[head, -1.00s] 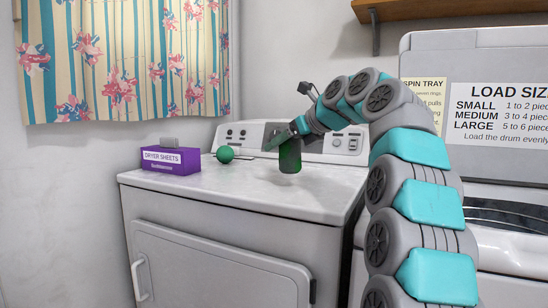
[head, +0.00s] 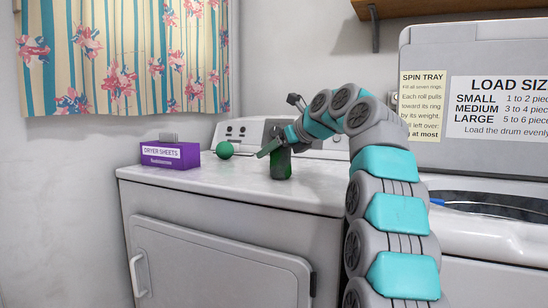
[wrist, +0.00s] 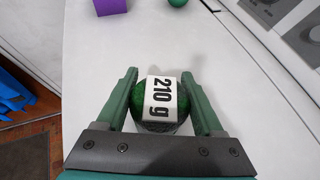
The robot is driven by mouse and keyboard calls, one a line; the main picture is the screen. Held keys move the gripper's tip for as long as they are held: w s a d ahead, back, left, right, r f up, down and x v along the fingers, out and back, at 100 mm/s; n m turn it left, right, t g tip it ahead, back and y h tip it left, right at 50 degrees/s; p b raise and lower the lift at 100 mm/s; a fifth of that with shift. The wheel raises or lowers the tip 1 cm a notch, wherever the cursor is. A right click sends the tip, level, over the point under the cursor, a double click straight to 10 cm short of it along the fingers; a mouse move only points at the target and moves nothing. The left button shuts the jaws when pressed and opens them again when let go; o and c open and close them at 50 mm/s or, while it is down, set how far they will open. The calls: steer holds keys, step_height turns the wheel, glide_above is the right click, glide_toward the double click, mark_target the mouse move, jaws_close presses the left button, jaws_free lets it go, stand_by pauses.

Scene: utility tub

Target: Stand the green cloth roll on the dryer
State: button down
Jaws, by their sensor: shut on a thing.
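The green cloth roll (head: 281,164) is upright over the middle of the dryer top (head: 215,183). My gripper (head: 272,148) is shut on it from above.
A purple dryer sheets box (head: 172,155) and a green ball (head: 225,149) are at the dryer's back left. The control panel (head: 245,132) is behind. The washer (head: 490,240) stands open at the right. The dryer's front left top is clear.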

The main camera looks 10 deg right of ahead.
jaws_free()
stand_by(0.3)
steer(key=p+v, duration=0.2)
steer(key=v, duration=1)
steer(key=shift+s+r, duration=0.1)
